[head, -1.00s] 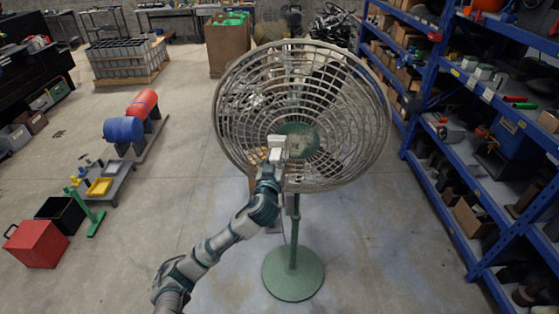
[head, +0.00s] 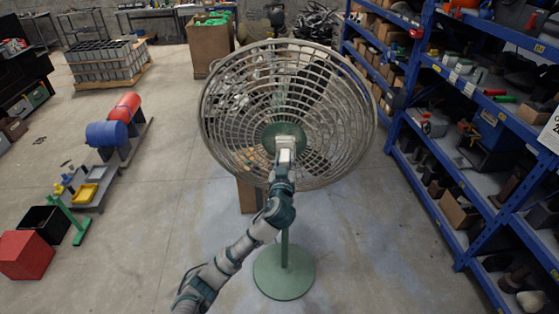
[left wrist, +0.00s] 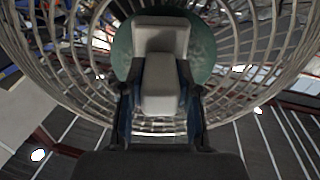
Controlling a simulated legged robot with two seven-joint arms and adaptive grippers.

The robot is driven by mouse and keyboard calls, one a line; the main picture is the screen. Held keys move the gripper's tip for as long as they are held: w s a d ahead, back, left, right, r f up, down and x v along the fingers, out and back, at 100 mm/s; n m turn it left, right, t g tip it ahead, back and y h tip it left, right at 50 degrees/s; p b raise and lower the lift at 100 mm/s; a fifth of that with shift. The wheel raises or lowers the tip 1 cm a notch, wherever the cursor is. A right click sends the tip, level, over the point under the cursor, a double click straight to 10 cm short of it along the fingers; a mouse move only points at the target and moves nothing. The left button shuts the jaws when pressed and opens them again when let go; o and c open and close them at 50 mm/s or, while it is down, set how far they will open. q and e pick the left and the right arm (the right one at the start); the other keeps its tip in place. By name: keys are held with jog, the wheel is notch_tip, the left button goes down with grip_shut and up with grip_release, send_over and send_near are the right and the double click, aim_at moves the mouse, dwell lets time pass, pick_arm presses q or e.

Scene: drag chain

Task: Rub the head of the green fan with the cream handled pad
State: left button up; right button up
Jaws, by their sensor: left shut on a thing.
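The green fan stands upright in the middle of the head view, with a round wire cage head (head: 335,90), a green hub and a round green base (head: 284,272). My left gripper (head: 283,168) is shut on the handle of the cream pad (head: 285,144), in front of the fan head. The pad overlaps the lower right of the hub. In the left wrist view the cream pad (left wrist: 160,42) lies in front of the green hub (left wrist: 203,48), with its handle between my fingers (left wrist: 160,95). Whether it touches the cage cannot be told. My right gripper is not in view.
Blue shelves (head: 420,140) full of parts stand on the right. A cardboard box (head: 247,195) stands behind the fan. A red box (head: 27,255), a black bin (head: 48,222) and a blue drum (head: 107,134) stand on the left. Floor between them and the fan is clear.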

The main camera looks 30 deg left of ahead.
pick_arm(q)
jog(key=shift+w+d, duration=0.15)
jog(key=shift+d, duration=0.25)
jog(key=shift+w+d, duration=0.15)
jog(key=shift+d, duration=0.2)
jog(key=shift+s+a+r+p, duration=0.25)
jog(key=shift+a+r+p, duration=0.25)
jog(key=shift+a+p, duration=0.1)
jog(key=shift+s+a+r+p, duration=0.2)
jog(key=shift+a+r+p, duration=0.25)
jog(key=shift+a+r, duration=0.1)
jog(key=shift+s+a, duration=0.2)
jog(key=shift+a, duration=0.35)
jog(key=shift+s+a, duration=0.2)
jog(key=shift+a, duration=0.3)
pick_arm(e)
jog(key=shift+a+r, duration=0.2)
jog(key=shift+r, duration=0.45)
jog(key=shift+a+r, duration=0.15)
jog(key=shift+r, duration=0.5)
